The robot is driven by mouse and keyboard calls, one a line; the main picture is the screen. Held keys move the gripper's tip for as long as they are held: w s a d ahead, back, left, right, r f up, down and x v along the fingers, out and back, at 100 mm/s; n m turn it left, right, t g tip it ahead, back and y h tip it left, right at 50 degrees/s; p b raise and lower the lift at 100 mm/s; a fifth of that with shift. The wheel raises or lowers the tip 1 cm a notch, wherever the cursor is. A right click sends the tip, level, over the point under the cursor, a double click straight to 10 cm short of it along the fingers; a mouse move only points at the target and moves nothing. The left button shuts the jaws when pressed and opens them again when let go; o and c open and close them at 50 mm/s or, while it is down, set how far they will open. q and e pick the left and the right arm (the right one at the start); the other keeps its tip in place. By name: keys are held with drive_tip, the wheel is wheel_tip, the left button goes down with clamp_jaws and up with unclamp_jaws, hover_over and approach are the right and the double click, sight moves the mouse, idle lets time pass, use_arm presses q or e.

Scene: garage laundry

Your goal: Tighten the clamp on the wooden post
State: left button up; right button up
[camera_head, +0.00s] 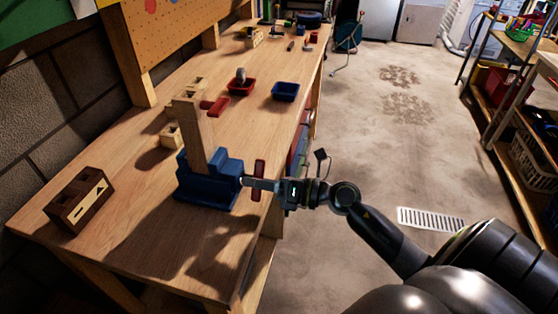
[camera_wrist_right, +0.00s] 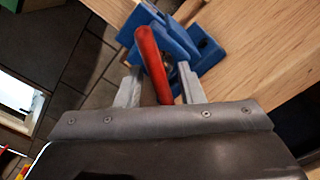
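The wooden post (camera_head: 196,135) stands upright in a blue clamp (camera_head: 208,188) on the workbench. The clamp's red handle (camera_head: 260,168) is on its right side, near the bench's front edge. My right gripper (camera_head: 249,183) reaches it from the right. In the right wrist view, the red handle (camera_wrist_right: 150,58) runs slantwise between the two grey fingers of my right gripper (camera_wrist_right: 160,72). The fingers are apart, with gaps visible beside the handle. The blue clamp (camera_wrist_right: 204,42) lies just beyond the fingertips. My left gripper is not in view.
The workbench (camera_head: 130,235) holds a dark wooden block with an arrow (camera_head: 80,200) at left, a red bin (camera_head: 241,88) and a blue bin (camera_head: 285,91) farther back. A shelf (camera_head: 490,110) stands far right. Open floor (camera_head: 400,150) lies between.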

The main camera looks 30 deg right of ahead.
drive_tip(key=shift+s+d+f, duration=0.15)
drive_tip(key=shift+s+d, duration=0.25)
drive_tip(key=shift+s, duration=0.05)
drive_tip(key=p+v, duration=0.1)
drive_tip(key=v, duration=1.5)
drive_tip(key=shift+s, duration=0.1)
idle(0.4)
